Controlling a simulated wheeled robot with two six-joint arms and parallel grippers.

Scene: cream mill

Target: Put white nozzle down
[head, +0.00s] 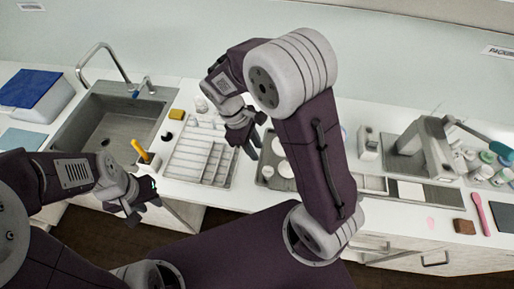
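I cannot pick out a white nozzle for certain in the head view; it is too small or hidden. A pale divided tray (171,172) lies on the counter right of the sink, with white strips or slots in it. My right gripper (252,147) is above the counter at this tray's right edge, beside a grey tray with round white pieces (285,168). Its fingers are small and dark, and I cannot see whether they hold anything.
A sink (105,122) with a tall tap is at the left. A white holder with an orange-handled tool (140,151) stands near my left gripper. A yellow sponge (176,114) lies behind the divided tray. A grey machine (425,145) and several jars stand at the right.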

